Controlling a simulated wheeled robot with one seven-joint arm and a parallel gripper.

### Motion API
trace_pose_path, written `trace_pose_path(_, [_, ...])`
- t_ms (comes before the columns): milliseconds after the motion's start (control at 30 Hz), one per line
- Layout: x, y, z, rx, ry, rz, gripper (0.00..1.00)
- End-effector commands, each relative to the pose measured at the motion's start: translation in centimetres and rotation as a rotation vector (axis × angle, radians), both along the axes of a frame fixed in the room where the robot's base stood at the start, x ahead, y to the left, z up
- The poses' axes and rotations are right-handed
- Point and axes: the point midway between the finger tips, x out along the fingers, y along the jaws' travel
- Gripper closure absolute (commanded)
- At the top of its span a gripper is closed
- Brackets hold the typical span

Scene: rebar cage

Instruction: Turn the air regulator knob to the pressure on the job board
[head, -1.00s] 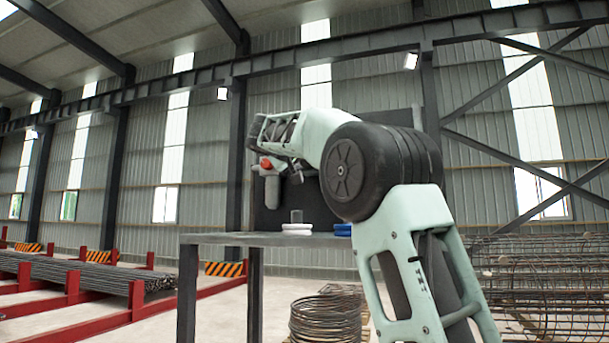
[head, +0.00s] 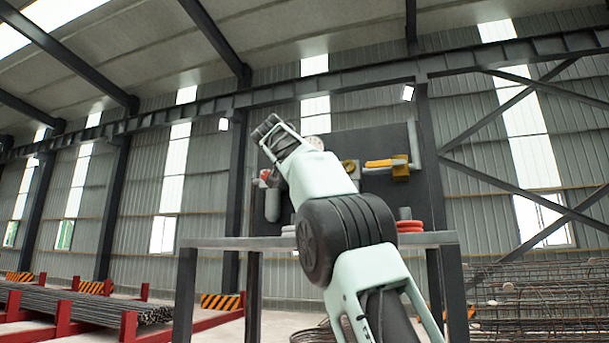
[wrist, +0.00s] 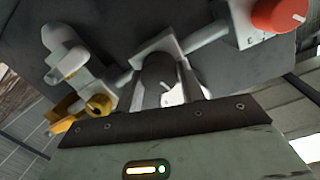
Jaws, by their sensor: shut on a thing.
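In the wrist view my gripper (wrist: 165,88) reaches up from the bottom edge, its pale fingers either side of a dark round knob (wrist: 157,69) with a white mark. The fingers are shut on this knob, which sits between pale fittings on the dark panel (wrist: 215,68). In the head view the dark panel (head: 345,142) stands behind the bench, and my arm hides the held knob and my fingertips. A pale round gauge (head: 316,142) shows partly behind my arm; I cannot read it. I cannot make out a job board's writing.
A red knob with a white line (wrist: 279,13) sits close to the right in the wrist view. A yellow fitting (wrist: 82,112) is at the left.

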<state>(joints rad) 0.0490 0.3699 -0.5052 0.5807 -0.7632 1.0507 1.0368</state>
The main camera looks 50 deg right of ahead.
Motion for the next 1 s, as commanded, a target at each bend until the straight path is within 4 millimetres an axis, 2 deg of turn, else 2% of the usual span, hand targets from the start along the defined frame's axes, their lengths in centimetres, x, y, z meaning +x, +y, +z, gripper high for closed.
trace_pose_path(400, [-0.08, -0.04, -0.02, 0.089, -0.216, 0.000, 0.84])
trace_pose_path(1000, [-0.12, -0.07, 0.02, 0.107, -0.260, -0.001, 0.84])
